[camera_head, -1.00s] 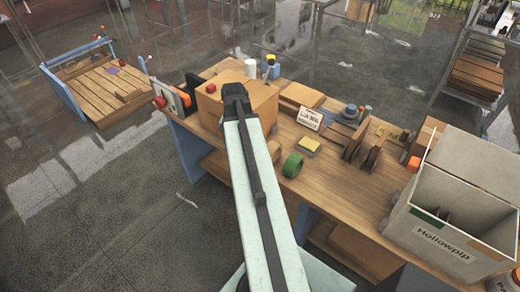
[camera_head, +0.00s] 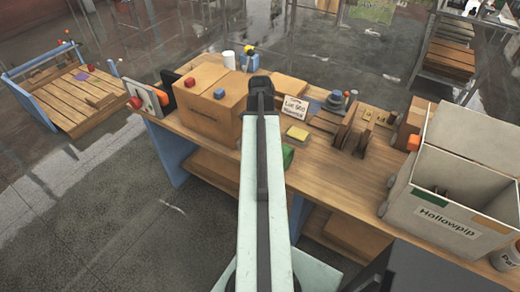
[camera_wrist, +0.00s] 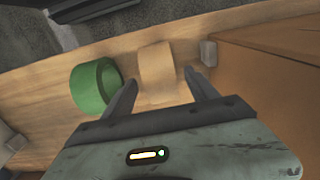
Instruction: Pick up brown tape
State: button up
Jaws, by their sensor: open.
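In the wrist view, a tan-brown tape roll (camera_wrist: 157,66) lies on the wooden tabletop, in line with the gap between my fingers. My gripper (camera_wrist: 160,80) is open, with one finger on each side of that gap and nothing visibly held. A green tape roll (camera_wrist: 95,86) lies just left of the brown one, beside my left finger. In the head view, my arm covers the brown tape and my fingers. Only part of the green tape (camera_head: 288,155) shows there, right of my arm.
A large cardboard box (camera_head: 208,118) stands on the workbench (camera_head: 338,180), left of my arm. A small grey block (camera_wrist: 208,52) sits near a brown box wall (camera_wrist: 265,85) on the right. A yellow pad (camera_head: 297,133), a sign (camera_head: 295,108) and a large grey bin (camera_head: 440,205) stand farther right.

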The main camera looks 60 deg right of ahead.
notch_tip(320, 180, down, 5)
jog(key=b, duration=0.3)
jog(key=shift+d+r+b, duration=0.1)
jog(key=shift+r+b, duration=0.05)
jog(key=shift+b, duration=0.2)
jog(key=shift+r, duration=0.2)
jog(key=shift+c, duration=0.6)
grip_shut()
jog(key=shift+r+p, duration=0.1)
jog(key=shift+p, duration=0.2)
notch_tip(320, 180, up, 10)
jog(key=p, duration=1)
